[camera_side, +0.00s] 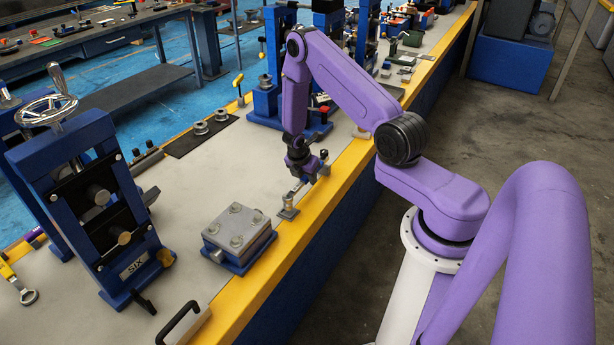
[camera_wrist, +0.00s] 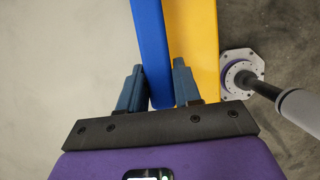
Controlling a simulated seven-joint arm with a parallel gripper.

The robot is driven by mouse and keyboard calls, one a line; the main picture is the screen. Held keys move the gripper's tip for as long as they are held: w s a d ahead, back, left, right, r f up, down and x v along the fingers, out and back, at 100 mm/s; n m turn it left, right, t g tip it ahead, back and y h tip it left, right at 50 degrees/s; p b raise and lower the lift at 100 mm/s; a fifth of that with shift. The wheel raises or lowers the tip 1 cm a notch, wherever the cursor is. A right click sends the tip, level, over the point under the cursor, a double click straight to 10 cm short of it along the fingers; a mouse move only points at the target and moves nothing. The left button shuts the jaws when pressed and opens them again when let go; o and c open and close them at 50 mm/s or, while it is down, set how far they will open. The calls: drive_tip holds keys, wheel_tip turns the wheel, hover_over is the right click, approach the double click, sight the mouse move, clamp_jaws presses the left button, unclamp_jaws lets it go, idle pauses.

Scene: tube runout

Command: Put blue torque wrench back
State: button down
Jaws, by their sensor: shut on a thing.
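In the wrist view, a long blue bar (camera_wrist: 153,50), which I take as the blue torque wrench, sits between the two fingers of my gripper (camera_wrist: 157,88). The gripper is shut on it. The bar runs away from the fingers, nearly parallel to the yellow bench edge. In the side view, my gripper (camera_side: 304,174) points down over the bench, close to its yellow front edge. Blue parts show beside the fingers there, but they are too small to tell the wrench apart. The wrench's far end is outside the wrist view.
A small metal post on a plate (camera_side: 288,208) stands just below my gripper. A grey bolted block on a blue base (camera_side: 238,235) is nearer the camera. A blue roll stand (camera_side: 95,205) is at left. A yellow-handled wrench (camera_side: 14,276) lies far left. The middle bench top (camera_side: 205,175) is clear.

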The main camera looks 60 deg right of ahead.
drive_tip(key=shift+f, duration=1)
idle(0.3)
drive_tip(key=shift+c, duration=1.1)
unclamp_jaws()
drive_tip(key=shift+v, duration=2.95)
drive_tip(key=shift+r, duration=0.1)
